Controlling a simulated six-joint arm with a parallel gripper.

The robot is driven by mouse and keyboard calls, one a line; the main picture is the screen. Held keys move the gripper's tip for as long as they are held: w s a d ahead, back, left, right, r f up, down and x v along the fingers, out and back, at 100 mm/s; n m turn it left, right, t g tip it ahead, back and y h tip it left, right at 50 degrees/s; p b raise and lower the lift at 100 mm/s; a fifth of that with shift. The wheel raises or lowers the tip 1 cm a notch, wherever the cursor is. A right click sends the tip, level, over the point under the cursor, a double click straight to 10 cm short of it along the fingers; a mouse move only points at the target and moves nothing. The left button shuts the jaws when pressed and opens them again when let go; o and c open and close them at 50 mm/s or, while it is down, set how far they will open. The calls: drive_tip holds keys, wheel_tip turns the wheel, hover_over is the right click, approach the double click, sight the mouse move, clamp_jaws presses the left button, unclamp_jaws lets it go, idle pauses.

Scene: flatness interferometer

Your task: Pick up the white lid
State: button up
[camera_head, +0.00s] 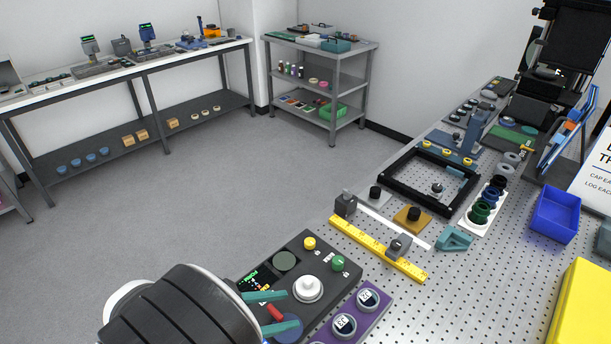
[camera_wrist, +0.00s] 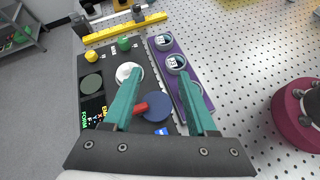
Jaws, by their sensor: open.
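The white lid (camera_head: 307,289) is a round disc with a raised knob, lying on a dark control panel (camera_head: 325,263). In the wrist view the lid (camera_wrist: 122,71) is just beyond the left finger's tip, which seems to cover its right edge. My gripper (camera_head: 292,309) has two teal fingers spread apart with nothing held between them. In the wrist view the gripper (camera_wrist: 159,77) points over the panel, with the lid left of the gap's middle. A red lever and a blue round knob (camera_wrist: 156,106) show between the fingers.
The panel carries a yellow button (camera_head: 309,243), a green knob (camera_head: 338,263) and a dark round pad. A purple plate (camera_head: 378,312) with round gauges lies right of it. A yellow ruler (camera_head: 375,246) lies behind.

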sight(305, 283)
drive_tip(key=a+f+n+t, duration=0.1)
drive_tip(key=a+n, duration=0.1)
drive_tip(key=w+a+f+n+t, duration=0.1)
drive_tip(key=a, duration=0.1)
drive_tip(key=a+f+n+t, duration=0.1)
drive_tip(key=a+n, duration=0.1)
drive_tip(key=shift+w+a+f+n+t+y, duration=0.1)
drive_tip(key=shift+w+f+n+t+y, duration=0.2)
drive_tip(key=shift+w+f+t+y, duration=0.1)
drive_tip(key=x, duration=1.4)
drive_tip(key=shift+s+d, duration=0.25)
drive_tip(key=shift+d, duration=0.2)
clamp_jaws()
